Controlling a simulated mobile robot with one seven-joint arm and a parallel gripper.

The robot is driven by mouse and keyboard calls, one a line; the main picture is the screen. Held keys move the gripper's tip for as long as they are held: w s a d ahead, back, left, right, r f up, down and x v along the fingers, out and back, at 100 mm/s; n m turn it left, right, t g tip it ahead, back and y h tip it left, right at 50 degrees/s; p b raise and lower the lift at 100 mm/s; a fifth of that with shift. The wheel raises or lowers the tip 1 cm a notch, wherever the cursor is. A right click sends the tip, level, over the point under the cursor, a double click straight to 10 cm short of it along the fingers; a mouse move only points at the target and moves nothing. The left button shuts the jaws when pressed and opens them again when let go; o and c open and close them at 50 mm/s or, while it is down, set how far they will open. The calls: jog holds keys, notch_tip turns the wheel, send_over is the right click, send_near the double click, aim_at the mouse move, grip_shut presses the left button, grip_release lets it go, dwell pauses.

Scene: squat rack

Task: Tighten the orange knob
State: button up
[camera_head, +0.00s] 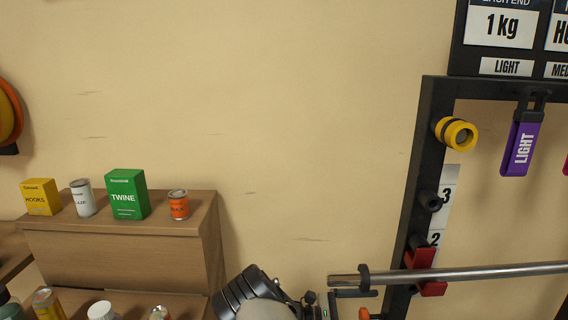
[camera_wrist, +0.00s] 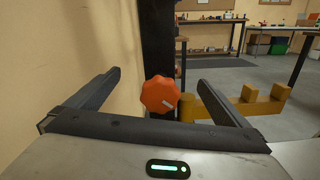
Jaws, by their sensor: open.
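The orange knob (camera_wrist: 160,95) is lobed, with a pale mark on its face. It is mounted on a black upright post (camera_wrist: 159,40) in the wrist view. My gripper (camera_wrist: 158,77) is open, with one dark finger on each side of the knob in the picture. The fingers look apart from the knob, and I cannot tell how deep it sits between them. In the head view a small orange piece (camera_head: 365,314), probably the knob, shows at the bottom edge beside my arm, mostly cut off.
A yellow hook-like arm (camera_wrist: 258,108) sticks out right of the knob, behind my right finger. A steel bar (camera_head: 480,273) crosses the rack by a red bracket (camera_head: 424,272). A wooden cabinet (camera_head: 120,262) with cans and boxes stands left. The wall between is bare.

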aim_at(360, 316)
jog(key=a+b, duration=0.1)
jog(key=a, duration=0.3)
jog(key=shift+a+f+b, duration=0.15)
jog(key=shift+a+b, duration=0.1)
jog(key=shift+b, duration=0.05)
jog(key=shift+a, duration=0.8)
